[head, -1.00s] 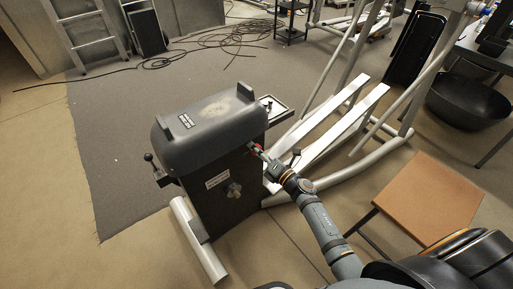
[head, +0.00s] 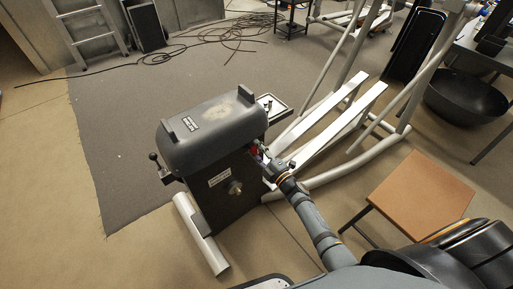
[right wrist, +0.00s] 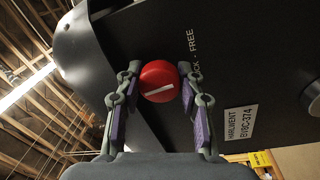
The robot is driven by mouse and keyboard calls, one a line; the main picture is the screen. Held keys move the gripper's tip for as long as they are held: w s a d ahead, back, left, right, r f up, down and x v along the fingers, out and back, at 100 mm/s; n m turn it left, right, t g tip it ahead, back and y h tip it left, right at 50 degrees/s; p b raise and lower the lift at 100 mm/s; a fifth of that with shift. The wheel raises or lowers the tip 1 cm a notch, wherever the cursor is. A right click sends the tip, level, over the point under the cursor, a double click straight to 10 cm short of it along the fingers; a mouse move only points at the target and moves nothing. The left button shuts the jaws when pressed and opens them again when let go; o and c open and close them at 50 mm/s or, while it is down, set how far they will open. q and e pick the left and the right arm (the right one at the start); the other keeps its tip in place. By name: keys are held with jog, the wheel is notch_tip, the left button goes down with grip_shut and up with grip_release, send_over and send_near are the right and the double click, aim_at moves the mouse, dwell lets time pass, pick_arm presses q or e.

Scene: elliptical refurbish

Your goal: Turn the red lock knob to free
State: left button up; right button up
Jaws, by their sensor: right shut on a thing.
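The red lock knob (right wrist: 158,80) is a round cap with a white line, on the dark side panel of the elliptical's housing (head: 213,135). In the right wrist view its line tilts slightly, the right end higher. Lettering ending in "FREE" (right wrist: 193,42) runs beside it, partly hidden by a finger. My right gripper (right wrist: 160,73) is shut on the knob, one finger on each side. In the head view the knob (head: 254,151) is a small red spot at the tip of my right gripper (head: 262,155). My left gripper is not in view.
A round metal knob (head: 235,188) and a white label (head: 219,178) are on the housing's front. A black-knobbed lever (head: 154,158) sticks out at left. White foot rails (head: 323,130) extend behind. A brown-topped stool (head: 422,190) stands right of my arm.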

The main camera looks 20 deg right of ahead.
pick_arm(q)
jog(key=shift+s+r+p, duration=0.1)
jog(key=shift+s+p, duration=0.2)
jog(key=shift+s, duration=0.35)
pick_arm(e)
jog(key=shift+m, duration=0.8)
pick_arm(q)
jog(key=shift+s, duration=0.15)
pick_arm(e)
jog(key=o, duration=1.2)
jog(key=shift+s+d+f, duration=0.15)
jog(key=shift+s+d, duration=0.05)
jog(key=shift+s, duration=0.15)
jog(key=v, duration=1.1)
jog(key=shift+s+r, duration=0.15)
jog(key=shift+r, duration=0.05)
